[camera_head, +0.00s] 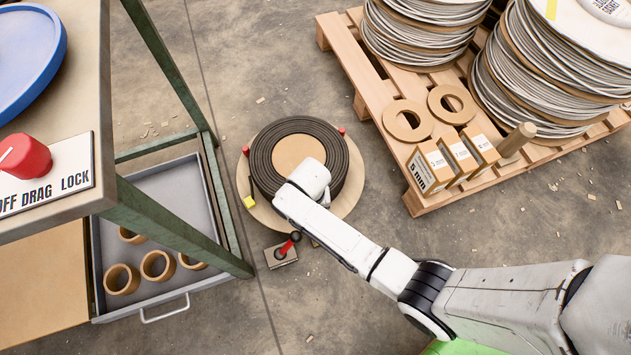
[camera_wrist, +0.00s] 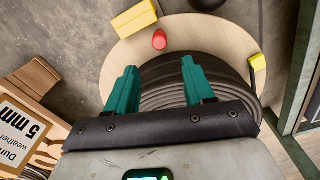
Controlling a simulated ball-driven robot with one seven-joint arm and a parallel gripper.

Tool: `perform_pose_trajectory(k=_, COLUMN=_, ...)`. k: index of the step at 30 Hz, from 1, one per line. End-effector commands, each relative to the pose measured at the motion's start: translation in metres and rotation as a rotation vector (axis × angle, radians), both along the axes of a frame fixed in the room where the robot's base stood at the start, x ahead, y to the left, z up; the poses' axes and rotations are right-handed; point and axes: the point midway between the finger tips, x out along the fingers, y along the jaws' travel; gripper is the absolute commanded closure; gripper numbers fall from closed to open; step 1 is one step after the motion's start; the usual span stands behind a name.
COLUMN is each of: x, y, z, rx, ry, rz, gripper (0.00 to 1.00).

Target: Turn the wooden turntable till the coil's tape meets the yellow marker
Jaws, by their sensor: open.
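The wooden turntable (camera_head: 347,203) lies on the floor with a dark coil (camera_head: 262,162) on it. A yellow piece (camera_head: 249,201), apparently the coil's tape, is at the end of a dark strand at the left rim; it also shows in the wrist view (camera_wrist: 258,62). A yellow block (camera_wrist: 135,18), apparently the marker, stands beside the rim at the top of the wrist view, apart from the tape. My gripper (camera_wrist: 160,75) is open, its teal fingers over the coil and turntable with a red peg (camera_wrist: 159,40) just beyond. In the head view my wrist hides the fingers.
A red-handled lever (camera_head: 287,246) stands on a small floor plate near the turntable. A green-legged bench (camera_head: 175,215) with an open drawer (camera_head: 215,262) of rings is at left. A pallet (camera_head: 350,60) with boxes and stacked coils is at upper right.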

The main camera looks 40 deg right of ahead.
Motion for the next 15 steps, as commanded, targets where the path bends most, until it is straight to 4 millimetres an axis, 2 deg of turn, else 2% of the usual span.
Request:
perform_pose_trajectory(k=9, x=-0.001, y=-0.001, z=-0.062, rx=-0.001, ry=0.003, rz=0.0, gripper=0.47)
perform_pose_trajectory(k=15, x=-0.001, y=-0.001, z=-0.088, rx=0.0, ry=0.002, rz=0.0, gripper=0.47)
